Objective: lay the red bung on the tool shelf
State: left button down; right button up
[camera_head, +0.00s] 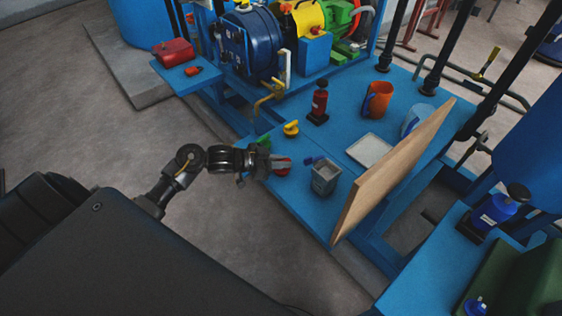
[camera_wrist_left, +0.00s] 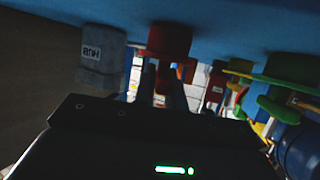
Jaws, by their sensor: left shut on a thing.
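The red bung (camera_head: 283,172) is at the front left edge of the blue bench, partly hidden by my left gripper (camera_head: 276,163). My left gripper is shut on it. In the left wrist view the red bung (camera_wrist_left: 168,40) shows at the fingertips (camera_wrist_left: 163,82), close to the blue bench surface; I cannot tell if it touches it. The blue side shelf (camera_head: 205,83) at the upper left carries a red toolbox (camera_head: 173,52) and a small orange-red item (camera_head: 193,71). My right gripper is not in view.
Beside the bung are a grey bin (camera_head: 325,178), a green item (camera_head: 263,141) and a yellow item (camera_head: 291,128). A yellow-handled pipe (camera_head: 268,96) lies towards the shelf.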

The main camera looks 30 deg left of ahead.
pick_arm(q)
jog(key=shift+f, duration=0.2)
jog(key=c, duration=1.5)
grip_release()
jog(key=shift+o, duration=0.2)
